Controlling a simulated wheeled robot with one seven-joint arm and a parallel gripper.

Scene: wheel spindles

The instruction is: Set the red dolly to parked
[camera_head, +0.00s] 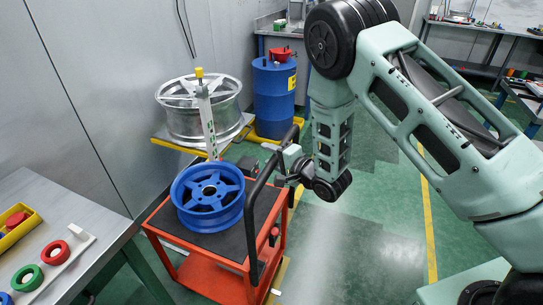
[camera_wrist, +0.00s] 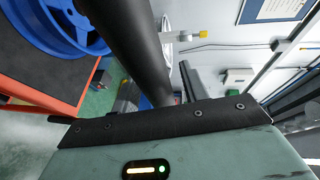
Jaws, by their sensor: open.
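The red dolly (camera_head: 205,272) stands left of centre in the head view, with a black top mat. A blue wheel (camera_head: 208,196) lies flat on it. The dolly's black handle bar (camera_head: 257,215) rises along its right side; it crosses the wrist view close up as a thick dark bar (camera_wrist: 130,45). My gripper (camera_head: 279,168) is open beside the upper part of this handle. I cannot tell whether the fingers straddle or touch the bar. The wrist view also shows the blue wheel (camera_wrist: 55,28) and the dolly's red edge (camera_wrist: 88,82). The fingertips are hidden there.
A blue drum (camera_head: 273,92) stands at the back. A grey workbench (camera_head: 95,215) is close on the left. Green floor right of the dolly is clear.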

